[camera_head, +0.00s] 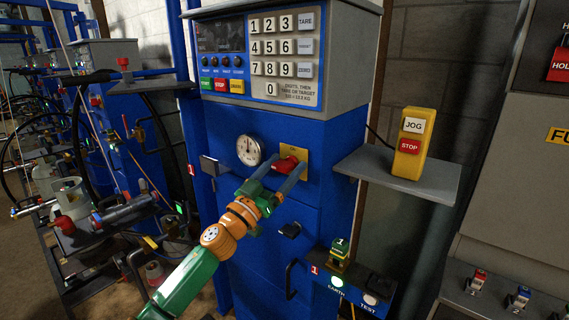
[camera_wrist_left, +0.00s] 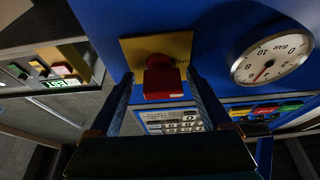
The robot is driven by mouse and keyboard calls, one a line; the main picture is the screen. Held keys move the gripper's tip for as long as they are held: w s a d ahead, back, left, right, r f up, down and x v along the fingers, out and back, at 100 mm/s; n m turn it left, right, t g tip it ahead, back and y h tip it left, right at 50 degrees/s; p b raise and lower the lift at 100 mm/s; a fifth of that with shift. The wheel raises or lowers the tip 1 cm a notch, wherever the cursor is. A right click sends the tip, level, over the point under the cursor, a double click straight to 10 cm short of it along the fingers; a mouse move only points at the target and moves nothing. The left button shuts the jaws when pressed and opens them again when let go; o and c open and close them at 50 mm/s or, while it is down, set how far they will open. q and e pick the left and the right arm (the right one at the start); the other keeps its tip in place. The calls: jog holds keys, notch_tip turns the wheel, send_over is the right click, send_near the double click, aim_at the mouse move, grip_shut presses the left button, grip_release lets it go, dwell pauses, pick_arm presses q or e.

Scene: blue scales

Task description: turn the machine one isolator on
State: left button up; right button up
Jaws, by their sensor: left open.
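The machine one isolator is a red switch handle (camera_head: 285,163) on a yellow plate (camera_head: 301,154), on the front of the blue cabinet (camera_head: 235,135). In the left wrist view the red handle (camera_wrist_left: 163,78) stands out from the yellow plate (camera_wrist_left: 133,47). My left gripper (camera_head: 284,174) is open, with its fingertips close to the handle. In the wrist view the fingers of my left gripper (camera_wrist_left: 161,88) lie one on each side of the handle, with visible gaps. I cannot tell if either finger touches it. My right gripper is not in view.
A round pressure gauge (camera_head: 249,150) sits just left of the isolator. A keypad panel (camera_head: 284,55) is above. A yellow JOG/STOP box (camera_head: 410,143) stands on a grey shelf (camera_head: 370,165) to the right. A green-topped part (camera_head: 340,250) is below right.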

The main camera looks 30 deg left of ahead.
pick_arm(q)
jog(key=shift+s+a, duration=0.2)
jog(key=shift+c, duration=0.4)
grip_shut()
